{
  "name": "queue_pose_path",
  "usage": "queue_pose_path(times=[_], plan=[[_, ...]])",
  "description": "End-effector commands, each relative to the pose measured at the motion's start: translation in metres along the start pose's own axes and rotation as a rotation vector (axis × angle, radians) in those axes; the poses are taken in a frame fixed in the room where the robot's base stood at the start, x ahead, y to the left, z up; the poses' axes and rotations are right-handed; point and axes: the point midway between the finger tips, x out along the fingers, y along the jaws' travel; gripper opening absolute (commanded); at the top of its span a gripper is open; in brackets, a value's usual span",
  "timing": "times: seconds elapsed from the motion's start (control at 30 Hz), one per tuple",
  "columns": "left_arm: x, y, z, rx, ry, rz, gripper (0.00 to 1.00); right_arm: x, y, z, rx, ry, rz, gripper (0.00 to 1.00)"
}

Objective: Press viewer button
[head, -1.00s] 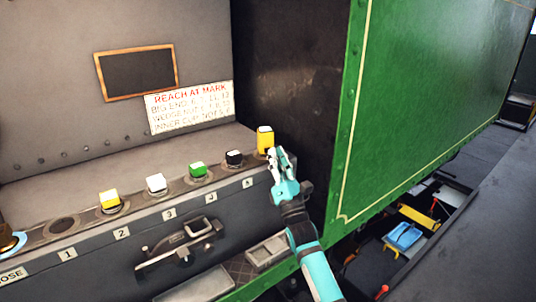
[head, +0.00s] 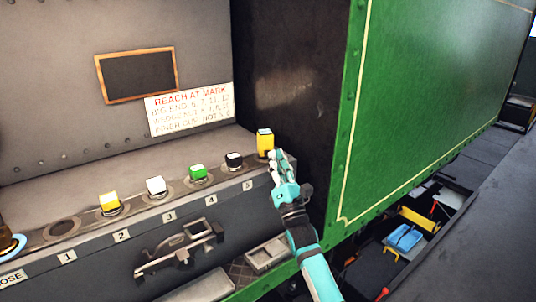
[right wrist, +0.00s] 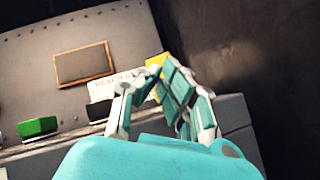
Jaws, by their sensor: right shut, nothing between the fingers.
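A row of buttons lines the grey console ledge in the head view: a yellow button (head: 109,201), a white button (head: 156,185), a green button (head: 198,172), a black button (head: 234,159) and a taller yellow button (head: 265,141) at the right end. None is labelled as the viewer button that I can read. My right gripper (head: 277,156) is shut and empty, its fingertips close beside the tall yellow button. In the right wrist view this button (right wrist: 156,62) is partly hidden behind the fingers (right wrist: 160,85); I cannot tell whether they touch. My left gripper is not in view.
A framed dark board (head: 137,74) and a white sign (head: 189,108) are on the back wall. A dark side wall and a green panel (head: 435,95) stand close on the right. A latch handle (head: 180,248) juts from the console front. A tool bin lies lower right.

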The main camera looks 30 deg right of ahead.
Motion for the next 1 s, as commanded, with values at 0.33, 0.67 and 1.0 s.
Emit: queue_pose_path(times=[0.33,0.67,1.0], plan=[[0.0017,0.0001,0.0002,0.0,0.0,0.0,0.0,0.001,-0.0008,-0.001,0.001,-0.001,0.0,0.0],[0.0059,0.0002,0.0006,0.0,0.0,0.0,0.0,0.0068,-0.0037,-0.0041,0.0,0.001,-0.001,0.0],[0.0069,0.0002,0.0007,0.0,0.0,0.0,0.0,0.0071,-0.0046,-0.0054,0.001,0.003,-0.003,0.0]])
